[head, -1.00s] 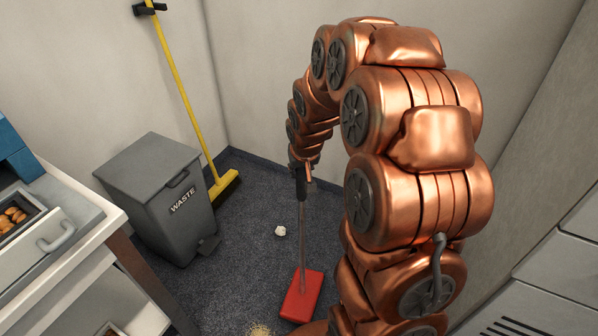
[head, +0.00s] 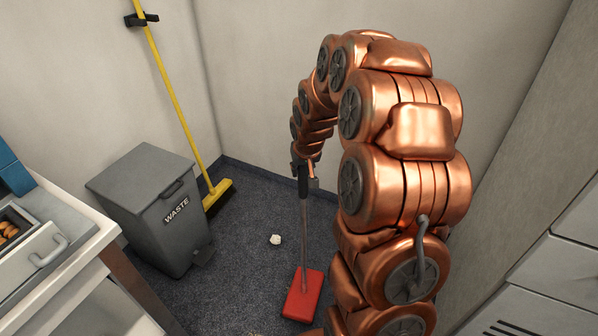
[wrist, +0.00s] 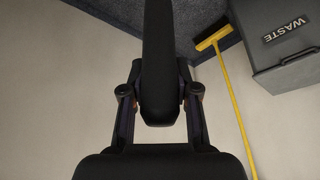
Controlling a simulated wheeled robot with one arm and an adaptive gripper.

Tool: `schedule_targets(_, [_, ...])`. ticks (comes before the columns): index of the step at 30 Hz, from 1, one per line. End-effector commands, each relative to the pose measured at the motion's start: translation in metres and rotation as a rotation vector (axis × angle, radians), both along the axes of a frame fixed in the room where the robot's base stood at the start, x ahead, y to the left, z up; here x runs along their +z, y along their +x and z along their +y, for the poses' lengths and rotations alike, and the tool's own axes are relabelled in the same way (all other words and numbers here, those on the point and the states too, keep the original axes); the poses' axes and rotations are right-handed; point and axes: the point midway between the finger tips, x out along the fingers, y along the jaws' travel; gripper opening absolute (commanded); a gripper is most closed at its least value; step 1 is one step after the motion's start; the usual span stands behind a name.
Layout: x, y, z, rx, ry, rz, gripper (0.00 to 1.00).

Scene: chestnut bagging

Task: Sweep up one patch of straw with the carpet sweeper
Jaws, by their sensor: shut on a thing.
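The carpet sweeper has a flat red head (head: 303,297) resting on the dark carpet and a thin grey pole with a black grip (head: 303,182). My gripper (head: 305,170) is shut on this grip, high above the sweeper head. In the wrist view the black handle (wrist: 158,50) runs up from between my gripper's fingers (wrist: 160,108). A small patch of straw (head: 256,333) barely shows at the bottom edge of the head view, left of the red head; most of it is out of frame.
A grey waste bin (head: 150,210) and a yellow broom (head: 172,90) stand at the left by the wall. A small crumpled white piece (head: 275,239) lies on the carpet (head: 245,265). A counter (head: 75,235) is at the left, pale cabinets (head: 560,255) at the right.

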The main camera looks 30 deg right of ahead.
Motion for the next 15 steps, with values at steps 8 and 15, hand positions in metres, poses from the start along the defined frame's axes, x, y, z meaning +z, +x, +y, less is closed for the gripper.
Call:
schedule_targets(8, [0.0, 0.008, -0.013, -0.001, 0.0, -0.002, 0.0])
schedule_targets(15, [0.001, 0.012, -0.018, 0.0, -0.002, -0.003, 0.0])
